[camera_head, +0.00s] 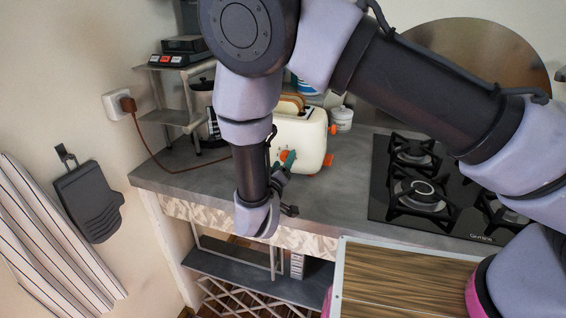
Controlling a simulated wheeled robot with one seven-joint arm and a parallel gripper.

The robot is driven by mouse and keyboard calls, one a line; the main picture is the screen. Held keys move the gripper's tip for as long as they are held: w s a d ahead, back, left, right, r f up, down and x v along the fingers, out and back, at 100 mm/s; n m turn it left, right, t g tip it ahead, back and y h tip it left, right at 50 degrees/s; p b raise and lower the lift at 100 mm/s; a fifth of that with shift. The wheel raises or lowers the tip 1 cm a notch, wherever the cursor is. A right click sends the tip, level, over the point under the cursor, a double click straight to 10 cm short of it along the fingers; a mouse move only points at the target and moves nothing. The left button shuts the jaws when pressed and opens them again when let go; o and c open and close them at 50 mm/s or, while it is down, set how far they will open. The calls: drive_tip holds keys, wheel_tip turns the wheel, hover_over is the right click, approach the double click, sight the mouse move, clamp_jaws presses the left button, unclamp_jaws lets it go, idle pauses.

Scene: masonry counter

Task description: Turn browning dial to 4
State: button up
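The cream toaster (310,145) stands on the grey counter with bread in its top slots (291,103). An orange dial (284,155) shows low on its front face, partly hidden by my gripper. Its markings and pointer are too small and covered to read. My gripper (288,162) is in front of the toaster, with a dark green fingertip at or very near the dial. I cannot tell whether it touches the dial, or whether the fingers are open or shut. My wrist and forearm hide the toaster's left side.
A black gas hob (380,200) lies to the right. A white lidded jar (342,118) stands behind the toaster. A metal rack (160,117) with a scale and a glass press stand left. A brown cord (145,143) runs from the wall socket along the counter.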

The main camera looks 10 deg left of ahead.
idle(0.3)
drive_tip(key=s, duration=1)
drive_tip(key=shift+s+r, duration=0.25)
drive_tip(key=shift+s, duration=0.15)
